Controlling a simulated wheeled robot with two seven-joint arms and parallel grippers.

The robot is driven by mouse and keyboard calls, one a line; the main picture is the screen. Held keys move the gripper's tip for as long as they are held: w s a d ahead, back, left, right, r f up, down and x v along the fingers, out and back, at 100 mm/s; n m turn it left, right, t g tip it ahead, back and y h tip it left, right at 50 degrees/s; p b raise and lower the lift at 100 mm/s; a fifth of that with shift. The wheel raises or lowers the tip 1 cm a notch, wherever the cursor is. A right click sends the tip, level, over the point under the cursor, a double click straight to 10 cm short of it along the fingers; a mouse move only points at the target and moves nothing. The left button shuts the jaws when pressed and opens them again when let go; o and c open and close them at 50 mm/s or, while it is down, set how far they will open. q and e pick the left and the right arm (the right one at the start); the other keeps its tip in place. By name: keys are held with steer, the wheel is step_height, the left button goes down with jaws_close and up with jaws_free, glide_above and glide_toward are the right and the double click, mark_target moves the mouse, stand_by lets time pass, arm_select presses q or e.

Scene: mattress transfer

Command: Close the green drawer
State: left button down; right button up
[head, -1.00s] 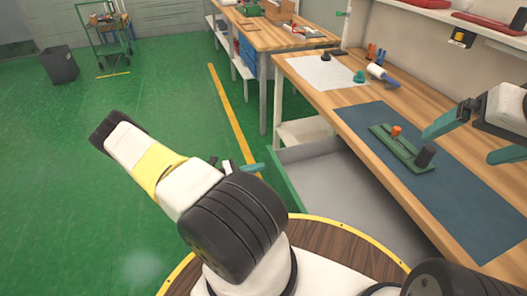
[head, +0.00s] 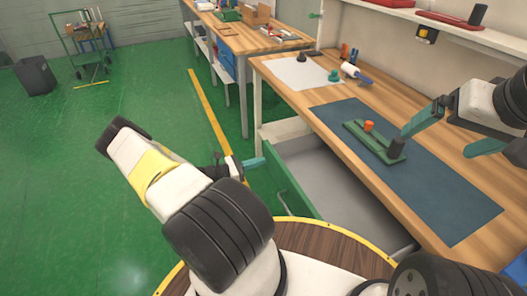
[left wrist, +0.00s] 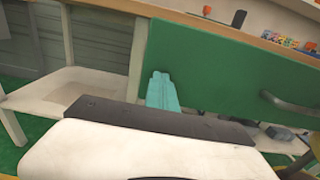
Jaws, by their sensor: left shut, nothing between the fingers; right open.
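The green drawer is pulled out from under the wooden workbench, and its green front panel (head: 289,187) and grey inside (head: 335,185) show in the head view. The panel (left wrist: 215,75) with its handle fills much of the left wrist view. My left gripper (head: 254,163) is shut and empty. Its teal fingertips (left wrist: 160,80) are at the outer face of the panel, near the panel's far end; I cannot tell if they press on it. My right gripper (head: 437,146) is open and empty above the bench top.
The workbench (head: 400,215) carries a blue mat (head: 440,200), a green fixture (head: 370,143) with orange and dark pieces, and a white sheet (head: 298,72). A second bench (head: 240,42) stands behind. The green floor at the left is clear up to a bin (head: 36,76) and cart.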

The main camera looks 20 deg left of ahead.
mark_target(303, 155)
arm_select(q)
steer(key=x, duration=2)
steer(key=shift+w+d+f, duration=0.15)
steer(key=shift+w+d, duration=0.05)
steer(key=shift+d, duration=0.05)
steer(key=shift+w+d, duration=0.4)
steer(key=shift+w, duration=0.05)
steer(key=shift+r, duration=0.2)
